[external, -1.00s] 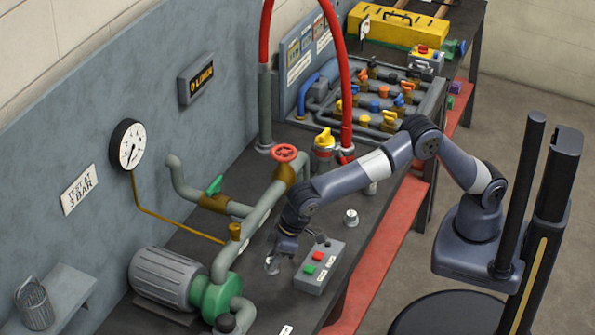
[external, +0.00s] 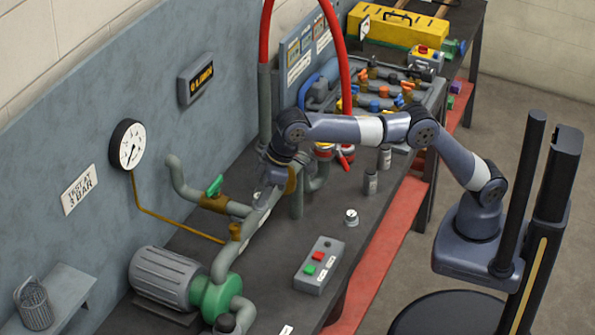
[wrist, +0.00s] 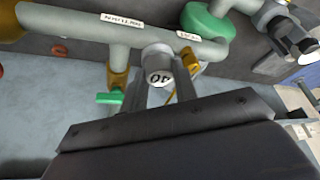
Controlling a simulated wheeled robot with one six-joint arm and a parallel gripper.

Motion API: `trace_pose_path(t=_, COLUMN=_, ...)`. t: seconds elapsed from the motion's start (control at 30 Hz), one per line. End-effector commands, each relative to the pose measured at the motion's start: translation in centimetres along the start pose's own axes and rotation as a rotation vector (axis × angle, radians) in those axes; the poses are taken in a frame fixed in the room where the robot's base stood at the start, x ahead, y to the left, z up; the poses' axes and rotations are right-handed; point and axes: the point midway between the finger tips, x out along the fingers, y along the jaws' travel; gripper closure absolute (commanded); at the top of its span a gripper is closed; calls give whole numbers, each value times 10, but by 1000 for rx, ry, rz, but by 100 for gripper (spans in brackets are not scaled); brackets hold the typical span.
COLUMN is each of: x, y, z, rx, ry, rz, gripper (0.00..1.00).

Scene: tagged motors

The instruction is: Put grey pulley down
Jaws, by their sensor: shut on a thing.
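My gripper (external: 268,192) is above the pipework on the bench, left of the upright pipe and pointing down. In the wrist view my gripper (wrist: 160,86) has its two fingers closed on a small grey round part, the grey pulley (wrist: 158,70), with a pale marked face. The marking is too small to read surely. The pulley is hard to make out in the external view. It appears held up off the bench, in front of the pipe (wrist: 100,34) in the wrist view.
The control box (external: 319,266) stands at the bench front. Small metal cylinders (external: 351,217) stand along the right side. The pump motor (external: 165,279) and green valve handle (external: 215,186) are near the wall. Dark bench top (external: 285,240) beside the control box is clear.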

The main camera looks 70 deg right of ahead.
Motion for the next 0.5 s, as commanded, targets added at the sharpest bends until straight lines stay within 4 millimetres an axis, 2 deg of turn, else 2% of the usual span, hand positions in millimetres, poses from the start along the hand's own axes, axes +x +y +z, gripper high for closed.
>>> trace_pose_path(t=0.03, x=0, y=21, z=-3, rx=-4, ry=0, rz=-3, gripper=96)
trace_pose_path(t=0.17, x=2, y=74, z=-8, rx=-44, ry=0, rz=-20, gripper=96)
trace_pose_path(t=0.27, x=3, y=125, z=-8, rx=-84, ry=1, rz=-36, gripper=96)
trace_pose_path(t=0.5, x=-2, y=249, z=6, rx=-196, ry=2, rz=-83, gripper=96)
